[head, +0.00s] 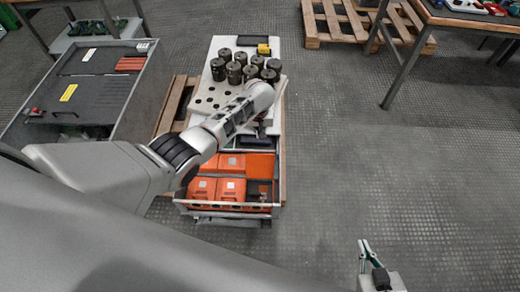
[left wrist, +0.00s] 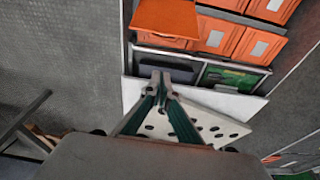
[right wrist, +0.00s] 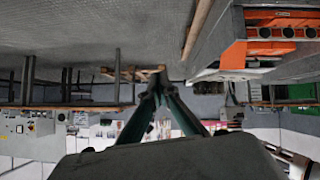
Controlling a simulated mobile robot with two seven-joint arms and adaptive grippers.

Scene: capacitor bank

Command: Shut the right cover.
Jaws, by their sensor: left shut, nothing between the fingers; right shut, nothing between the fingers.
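The right cover is an orange flap (head: 260,166) at the right of the orange units in the head view. It stands raised behind a dark open compartment (head: 260,192). In the left wrist view the flap (left wrist: 166,18) juts out beyond my left gripper (left wrist: 160,78), which is shut and empty over the white board's edge. In the head view my left arm hides most of that gripper. My right gripper (head: 365,245) is shut and empty, over the floor to the right of the units and apart from them. It also shows in the right wrist view (right wrist: 157,82).
Orange units (head: 202,189) sit in a grey frame on a pallet. Behind them, dark cylinders (head: 234,72) stand on a white perforated board (head: 212,95). A grey cart (head: 135,95) is at the left and a workbench (head: 450,18) at the upper right. The floor at right is clear.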

